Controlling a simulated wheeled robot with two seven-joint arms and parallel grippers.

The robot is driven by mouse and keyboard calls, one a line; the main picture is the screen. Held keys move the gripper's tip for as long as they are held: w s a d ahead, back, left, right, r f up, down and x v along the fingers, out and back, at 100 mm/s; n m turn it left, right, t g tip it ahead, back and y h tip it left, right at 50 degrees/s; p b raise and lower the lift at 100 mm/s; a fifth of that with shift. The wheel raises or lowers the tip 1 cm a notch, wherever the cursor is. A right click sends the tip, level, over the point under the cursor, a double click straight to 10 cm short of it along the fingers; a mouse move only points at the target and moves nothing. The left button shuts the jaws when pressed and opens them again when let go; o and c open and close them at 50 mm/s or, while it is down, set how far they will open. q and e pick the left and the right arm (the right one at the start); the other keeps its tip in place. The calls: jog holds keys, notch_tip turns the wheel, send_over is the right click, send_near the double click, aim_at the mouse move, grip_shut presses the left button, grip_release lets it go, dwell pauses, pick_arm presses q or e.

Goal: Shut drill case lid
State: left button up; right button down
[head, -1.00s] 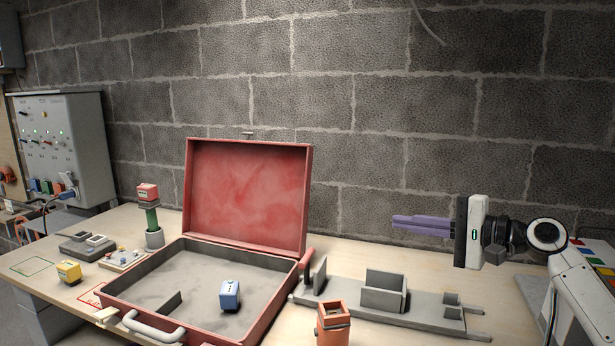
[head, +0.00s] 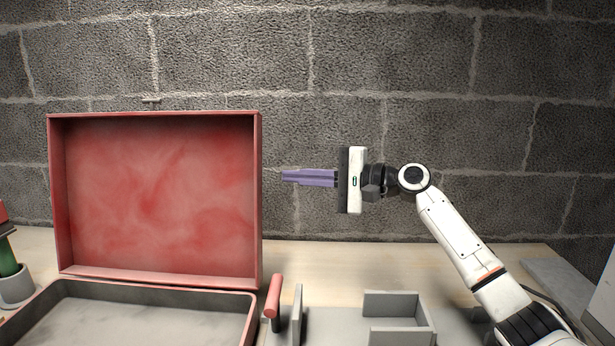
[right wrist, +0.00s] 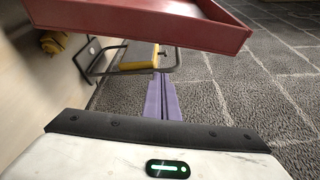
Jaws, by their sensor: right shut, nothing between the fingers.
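The red drill case stands open on the bench; its lid (head: 155,195) is upright and its grey-lined base (head: 130,315) lies below. My right gripper (head: 284,176), with purple fingers, is shut and empty. It is just to the right of the lid's right edge, at about mid-lid height in the picture, with a small gap between. In the right wrist view the shut fingers (right wrist: 162,98) point toward the red lid (right wrist: 150,22), which crosses the top of the picture. My left gripper is not in view.
Right of the case are a red-handled upright lever (head: 273,297) and a grey open-topped holder (head: 398,320) on the bench. A green-and-red tool in a grey cup (head: 14,288) stands at the left edge. The block wall is close behind.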

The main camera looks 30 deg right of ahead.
jog(key=shift+w+a+r+p, duration=0.15)
jog(key=shift+w+a, duration=0.05)
jog(key=shift+a, duration=1.05)
jog(key=shift+w+a+r+p, duration=0.1)
jog(key=shift+w+a+p, duration=0.05)
jog(key=shift+a, duration=1.05)
